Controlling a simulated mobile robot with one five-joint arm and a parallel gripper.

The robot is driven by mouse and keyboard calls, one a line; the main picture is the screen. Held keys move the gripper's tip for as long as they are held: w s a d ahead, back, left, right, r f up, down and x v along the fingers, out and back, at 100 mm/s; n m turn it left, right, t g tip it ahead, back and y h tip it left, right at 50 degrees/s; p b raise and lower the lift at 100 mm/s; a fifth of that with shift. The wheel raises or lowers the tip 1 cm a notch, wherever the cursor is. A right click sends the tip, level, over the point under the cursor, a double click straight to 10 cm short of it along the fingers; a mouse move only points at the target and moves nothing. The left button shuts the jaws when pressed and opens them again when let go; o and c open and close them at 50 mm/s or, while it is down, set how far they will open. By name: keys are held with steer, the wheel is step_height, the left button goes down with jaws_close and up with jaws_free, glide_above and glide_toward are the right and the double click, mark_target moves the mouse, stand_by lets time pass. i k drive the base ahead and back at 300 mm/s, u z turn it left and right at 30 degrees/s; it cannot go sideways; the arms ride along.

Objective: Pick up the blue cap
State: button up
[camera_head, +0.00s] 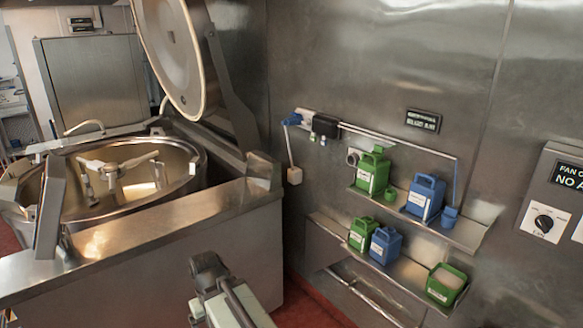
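A small blue cup-shaped piece, which looks like the blue cap (450,217), sits at the right part of the upper wall shelf (469,234). It stands just right of a blue jug (424,197) with a white label. A thin blue line runs down the wall just above it. Part of my arm (228,300) shows at the bottom centre, well to the left of the shelves and nearer to me. No gripper fingers can be made out in this view.
A green jug (371,173) and a small green piece (391,195) share the upper shelf. Below, a lower shelf (408,275) holds green and blue containers. A large steel kettle (118,180) with a raised lid (172,52) fills the left. A control panel (551,205) is at right.

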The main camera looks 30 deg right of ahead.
mark_target(450, 214)
steer(key=z, duration=1.45)
